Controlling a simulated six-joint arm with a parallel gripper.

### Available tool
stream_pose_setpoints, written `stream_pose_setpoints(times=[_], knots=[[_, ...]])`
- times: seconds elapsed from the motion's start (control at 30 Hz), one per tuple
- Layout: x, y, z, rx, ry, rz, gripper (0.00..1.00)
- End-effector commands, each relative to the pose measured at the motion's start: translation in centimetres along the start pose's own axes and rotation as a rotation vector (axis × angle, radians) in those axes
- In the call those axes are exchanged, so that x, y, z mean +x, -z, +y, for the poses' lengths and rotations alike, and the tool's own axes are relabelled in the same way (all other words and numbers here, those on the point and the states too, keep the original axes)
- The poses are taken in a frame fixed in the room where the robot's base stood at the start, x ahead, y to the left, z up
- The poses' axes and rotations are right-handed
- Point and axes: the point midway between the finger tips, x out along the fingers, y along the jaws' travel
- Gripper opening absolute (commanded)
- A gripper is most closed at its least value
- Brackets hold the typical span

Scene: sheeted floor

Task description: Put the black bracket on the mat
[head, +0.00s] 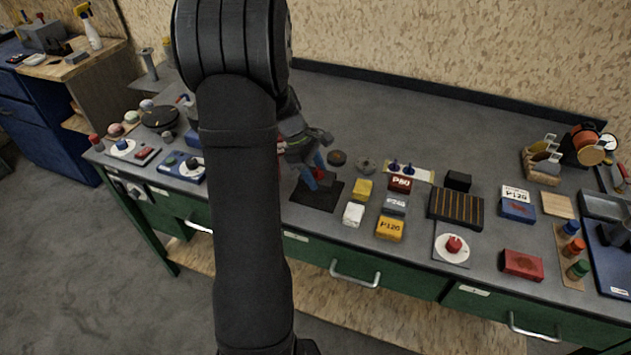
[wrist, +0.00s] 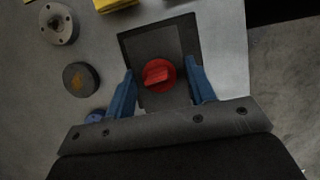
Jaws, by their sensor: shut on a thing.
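My gripper (head: 318,180) is low over a dark square mat (head: 311,199) near the bench's front edge. In the wrist view its two blue fingers (wrist: 160,85) stand on either side of a dark piece with a round red knob (wrist: 158,75). I take this dark piece for the black bracket; its outline blends into the mat (wrist: 187,40) beneath it. The gripper is shut on it. The red part also shows between the fingers in the head view. Whether the bracket touches the mat cannot be told.
Right of the mat are a yellow block (head: 363,189), a white block (head: 353,214) and a yellow P120 block (head: 389,228). A dark disc (wrist: 81,79) and a grey round flange (wrist: 59,23) lie close by. My arm hides part of the bench.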

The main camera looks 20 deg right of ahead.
Motion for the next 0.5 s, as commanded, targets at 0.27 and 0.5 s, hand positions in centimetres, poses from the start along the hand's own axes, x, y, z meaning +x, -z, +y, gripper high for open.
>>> stream_pose_setpoints(times=[0.27,0.5], knots=[[3.2,1.3,0.0,-0.001,0.001,0.000,0.20],[3.3,1.3,0.0,0.000,0.000,0.000,0.20]])
